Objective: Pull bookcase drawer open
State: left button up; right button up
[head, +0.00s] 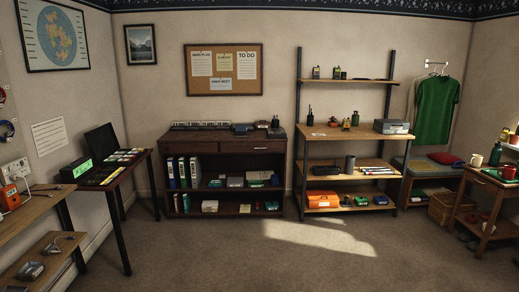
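The bookcase (228,159) is dark brown wood and stands against the back wall, left of centre. Two drawer fronts run side by side under its top: a left drawer (195,148) and a right drawer (252,147). Both look flush with the bookcase front, though they are small at this distance. Below them are open shelves with upright binders (182,171) on the left and boxes. Neither of my grippers shows in the head view.
Open carpet (235,250) lies in front of the bookcase. A dark desk (122,172) and a wooden workbench (30,215) stand on the left. An open shelf unit (345,134) is right of the bookcase. A small wooden table (487,184) stands at far right.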

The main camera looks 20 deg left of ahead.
aim_at(247, 147)
jog(key=i+j+u, duration=0.55)
jog(key=i, duration=0.2)
jog(key=i+j+u, duration=0.25)
jog(key=i, duration=0.75)
jog(key=i+u, duration=0.3)
jog(key=i, duration=0.7)
